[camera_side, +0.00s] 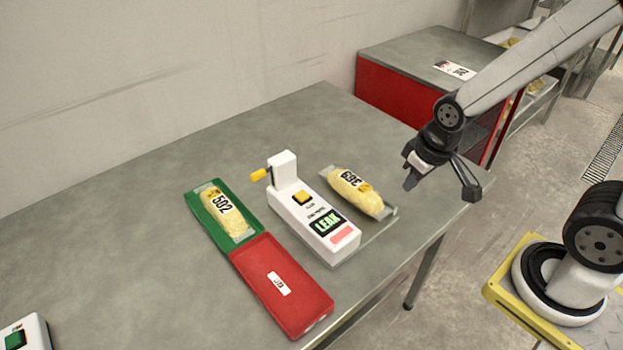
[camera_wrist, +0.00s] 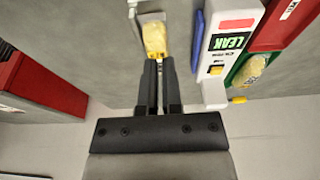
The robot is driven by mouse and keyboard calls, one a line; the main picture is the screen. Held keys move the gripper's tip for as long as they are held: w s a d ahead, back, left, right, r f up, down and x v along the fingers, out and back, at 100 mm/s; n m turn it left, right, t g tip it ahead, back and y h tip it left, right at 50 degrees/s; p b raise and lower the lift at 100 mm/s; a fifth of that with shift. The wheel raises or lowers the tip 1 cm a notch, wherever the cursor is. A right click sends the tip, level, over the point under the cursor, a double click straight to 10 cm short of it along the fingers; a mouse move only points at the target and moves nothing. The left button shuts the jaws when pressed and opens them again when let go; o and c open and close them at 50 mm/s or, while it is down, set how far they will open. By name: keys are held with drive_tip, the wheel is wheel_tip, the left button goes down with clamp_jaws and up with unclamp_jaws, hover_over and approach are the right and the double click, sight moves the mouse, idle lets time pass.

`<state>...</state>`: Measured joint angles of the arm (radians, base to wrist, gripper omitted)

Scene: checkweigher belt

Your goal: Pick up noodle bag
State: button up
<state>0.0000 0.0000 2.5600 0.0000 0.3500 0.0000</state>
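A yellow noodle bag (camera_side: 352,190) with clear ends and a printed number label lies flat on a grey plate to the right of the white tester. It also shows in the wrist view (camera_wrist: 155,38), just beyond the fingertips. A second yellow bag (camera_side: 222,212) marked 502 lies in the green tray (camera_side: 246,237). In the wrist view my two fingers (camera_wrist: 159,62) point toward that bag.
The white tester (camera_side: 312,214) shows LEAK and has a yellow handle. A red tray (camera_side: 280,285) adjoins the green one. A red cabinet (camera_side: 395,95) stands behind the table's right end. The back and left of the grey table (camera_side: 130,240) are mostly clear.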

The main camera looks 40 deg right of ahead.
drive_tip(key=o, duration=1.1)
drive_tip(key=shift+o, duration=0.2)
drive_tip(key=shift+w, duration=0.1)
drive_tip(key=g, duration=0.2)
hover_over(355, 181)
drive_tip(key=f, duration=0.3)
drive_tip(key=shift+s+a+f, duration=0.1)
drive_tip(key=shift+s+f, duration=0.15)
drive_tip(key=shift+f, duration=0.1)
drive_tip(key=shift+w+f+g, duration=0.25)
drive_tip(key=shift+w+g, duration=0.05)
drive_tip(key=shift+w, duration=0.2)
drive_tip(key=shift+s+f, duration=0.2)
drive_tip(key=shift+f, duration=1.35)
drive_tip(key=shift+s+f, duration=0.2)
drive_tip(key=shift+f, duration=2.2)
drive_tip(key=shift+w, duration=0.1)
clamp_jaws()
